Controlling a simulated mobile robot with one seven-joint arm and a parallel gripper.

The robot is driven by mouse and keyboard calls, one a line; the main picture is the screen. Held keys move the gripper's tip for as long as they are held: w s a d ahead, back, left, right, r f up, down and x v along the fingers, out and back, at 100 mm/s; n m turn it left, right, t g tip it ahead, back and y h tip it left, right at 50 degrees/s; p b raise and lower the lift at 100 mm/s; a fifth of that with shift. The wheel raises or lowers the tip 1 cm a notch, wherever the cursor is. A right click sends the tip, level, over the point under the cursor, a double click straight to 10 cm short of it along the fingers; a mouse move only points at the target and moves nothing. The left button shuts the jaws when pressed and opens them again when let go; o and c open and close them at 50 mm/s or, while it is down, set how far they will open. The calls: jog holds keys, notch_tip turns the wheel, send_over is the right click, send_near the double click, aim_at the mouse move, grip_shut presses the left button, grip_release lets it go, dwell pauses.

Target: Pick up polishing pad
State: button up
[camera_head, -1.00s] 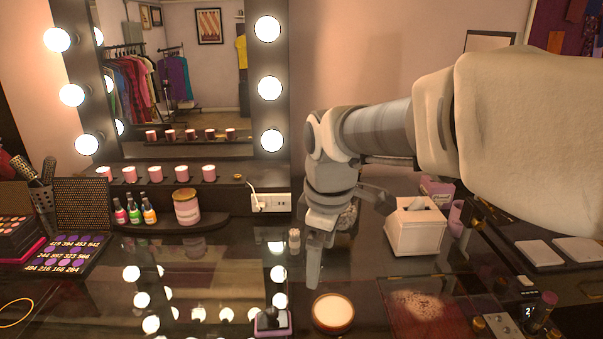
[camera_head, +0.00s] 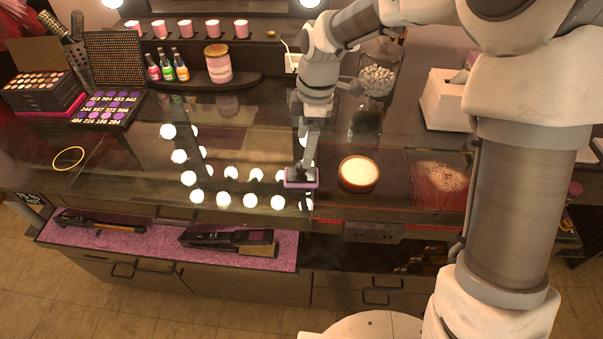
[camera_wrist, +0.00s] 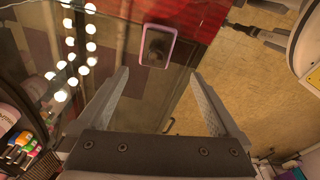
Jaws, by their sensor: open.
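The polishing pad (camera_head: 301,184) looks like a small pink-purple rectangular block with a dark top. It lies on the glossy dark glass counter (camera_head: 120,165) near its front edge. In the wrist view the pad (camera_wrist: 157,47) sits ahead of the fingertips, roughly centred between them. My gripper (camera_head: 307,160) points down just above the pad in the head view, and part of the pad's top is hidden behind the fingers. In the wrist view my gripper (camera_wrist: 158,74) is open with nothing between the fingers.
A round open jar of cream (camera_head: 358,173) stands just right of the pad. A red panel with powder (camera_head: 440,178) lies further right. A glass jar of white balls (camera_head: 377,80) and a white tissue box (camera_head: 446,98) stand behind.

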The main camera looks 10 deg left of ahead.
aim_at(301, 164)
jog(key=f, duration=0.3)
jog(key=shift+a+f, duration=0.25)
jog(key=shift+f, duration=0.15)
jog(key=shift+w+a+f+p, duration=0.15)
jog(key=shift+f, duration=1.1)
jog(key=shift+w+a+f+p, duration=0.1)
jog(key=shift+f+p, duration=0.05)
jog(key=shift+f, duration=1.1)
jog(key=c, duration=1.5)
jog(key=shift+r, duration=0.15)
jog(key=shift+r, duration=0.3)
jog(key=r, duration=0.3)
jog(key=shift+w+d+r, duration=0.2)
jog(key=shift+d+r, duration=0.15)
jog(key=w+d+r, duration=0.1)
jog(key=d+r, duration=0.1)
jog(key=d, duration=0.1)
jog(key=w+d+r, duration=0.1)
jog(key=d+r, duration=0.1)
jog(key=d, duration=0.1)
jog(key=w+d+r+b, duration=0.1)
jog(key=w+d+r, duration=0.1)
jog(key=d, duration=0.2)
jog(key=shift+r, duration=0.25)
